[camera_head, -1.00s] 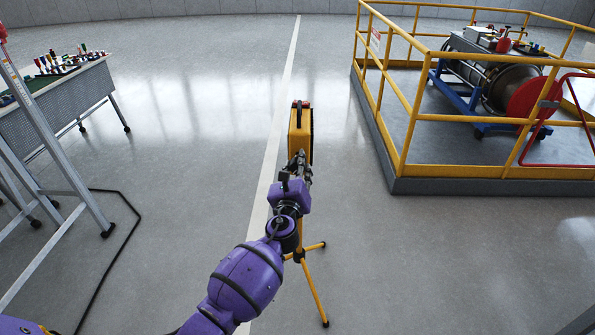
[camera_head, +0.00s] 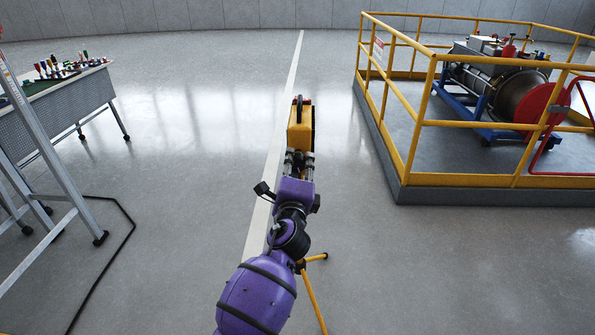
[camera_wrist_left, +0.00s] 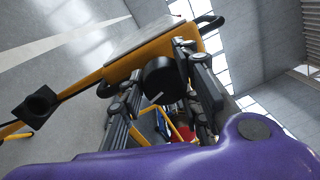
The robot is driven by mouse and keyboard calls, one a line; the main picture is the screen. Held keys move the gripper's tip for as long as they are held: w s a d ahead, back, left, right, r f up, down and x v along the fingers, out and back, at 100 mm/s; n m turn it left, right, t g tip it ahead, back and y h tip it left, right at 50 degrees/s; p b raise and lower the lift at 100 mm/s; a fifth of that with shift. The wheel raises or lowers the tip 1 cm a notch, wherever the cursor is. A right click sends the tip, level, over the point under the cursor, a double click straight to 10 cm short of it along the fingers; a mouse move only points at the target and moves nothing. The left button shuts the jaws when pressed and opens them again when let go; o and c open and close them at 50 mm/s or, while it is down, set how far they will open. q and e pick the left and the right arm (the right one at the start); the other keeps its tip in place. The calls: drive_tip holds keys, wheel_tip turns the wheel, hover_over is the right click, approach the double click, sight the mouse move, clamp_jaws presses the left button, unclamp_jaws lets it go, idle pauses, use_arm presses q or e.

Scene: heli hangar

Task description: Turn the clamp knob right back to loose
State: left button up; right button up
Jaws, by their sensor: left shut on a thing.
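A yellow box-shaped unit (camera_head: 300,128) with a dark carrying handle stands upright on a yellow tripod (camera_head: 312,290) in the middle of the head view. In the left wrist view its yellow frame (camera_wrist_left: 150,52) runs slantwise. The clamp knob (camera_wrist_left: 158,80) is black and round, with a pale mark on its face. My left gripper (camera_head: 299,157) reaches the near side of the unit. In the left wrist view its two fingers (camera_wrist_left: 160,88) lie on either side of the knob and are shut on it. The head view hides the knob behind my gripper. My right gripper is out of view.
A yellow-railed platform (camera_head: 480,182) with a red-ended machine (camera_head: 525,95) stands at the right. A table with small items (camera_head: 75,100) and a grey ladder-like frame (camera_head: 75,190) stand at the left. A black cable or bar (camera_head: 105,265) lies there.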

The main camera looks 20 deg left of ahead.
use_arm(q)
drive_tip(key=n, duration=0.1)
drive_tip(key=n+b, duration=0.1)
drive_tip(key=n, duration=0.1)
drive_tip(key=shift+a+f+y+b, duration=0.1)
drive_tip(key=shift+f+y+b, duration=0.2)
drive_tip(key=shift+f, duration=0.1)
drive_tip(key=n+b, duration=0.1)
drive_tip(key=n, duration=0.3)
drive_tip(key=shift+g+b, duration=0.3)
drive_tip(key=shift+b, duration=0.05)
drive_tip(key=shift+d+n+y, duration=0.2)
drive_tip(key=shift+n+y, duration=0.1)
drive_tip(key=shift+n, duration=0.6)
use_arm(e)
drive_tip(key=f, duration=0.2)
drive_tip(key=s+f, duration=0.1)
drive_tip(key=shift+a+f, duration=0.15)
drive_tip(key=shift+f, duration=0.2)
use_arm(q)
drive_tip(key=shift+n+b, duration=0.3)
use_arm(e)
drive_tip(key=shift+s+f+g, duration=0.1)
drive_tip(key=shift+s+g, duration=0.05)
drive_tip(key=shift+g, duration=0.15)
use_arm(q)
drive_tip(key=o, duration=1)
drive_tip(key=shift+d, duration=0.1)
drive_tip(key=shift+o, duration=0.3)
drive_tip(key=shift+r, duration=0.2)
